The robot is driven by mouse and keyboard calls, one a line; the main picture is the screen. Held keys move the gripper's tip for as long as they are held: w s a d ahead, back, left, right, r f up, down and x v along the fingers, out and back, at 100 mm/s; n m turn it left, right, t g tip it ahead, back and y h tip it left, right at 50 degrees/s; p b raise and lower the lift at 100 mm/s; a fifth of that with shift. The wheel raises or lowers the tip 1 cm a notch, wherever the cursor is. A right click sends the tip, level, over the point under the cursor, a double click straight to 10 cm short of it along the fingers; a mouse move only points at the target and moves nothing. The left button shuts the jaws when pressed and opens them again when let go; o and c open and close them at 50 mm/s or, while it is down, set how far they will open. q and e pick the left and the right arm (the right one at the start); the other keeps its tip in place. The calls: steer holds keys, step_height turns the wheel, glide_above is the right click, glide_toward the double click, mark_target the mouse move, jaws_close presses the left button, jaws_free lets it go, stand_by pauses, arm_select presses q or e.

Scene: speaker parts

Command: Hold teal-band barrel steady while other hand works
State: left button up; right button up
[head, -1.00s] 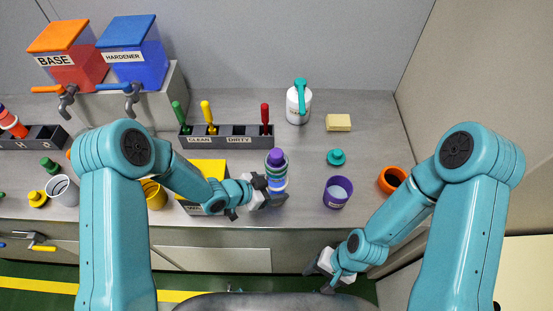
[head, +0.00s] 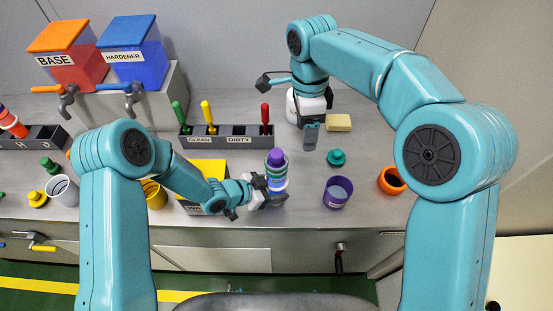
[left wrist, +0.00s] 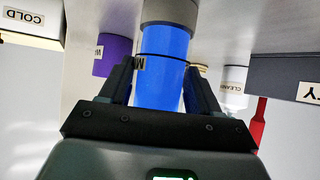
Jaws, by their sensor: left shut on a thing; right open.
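The barrel (head: 277,172) stands upright at the bench's front middle, with a purple top and a blue body with paler bands; I cannot make out a teal band. My left gripper (head: 270,196) is shut on it low down. In the left wrist view the blue barrel (left wrist: 162,75) sits between both fingers (left wrist: 160,92), with a grey section above and a dark ring with a small label. My right gripper (head: 287,106) is open at the white jar (head: 291,106), partly covering it; I cannot tell whether they touch.
A rack (head: 228,138) holding green, yellow and red tools stands behind the barrel. A yellow-topped box (head: 206,171) is left of the barrel.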

step_height(320, 180, up, 5)
steer(key=n+t, duration=0.1)
steer(key=t, duration=0.1)
glide_above(275, 153)
steer(key=shift+n, duration=0.3)
step_height(275, 153, down, 12)
steer(key=shift+r, duration=0.15)
jaws_close()
steer(key=c, duration=0.7)
jaws_free()
steer(key=shift+c, duration=0.2)
jaws_close()
steer(key=shift+r, duration=2.45)
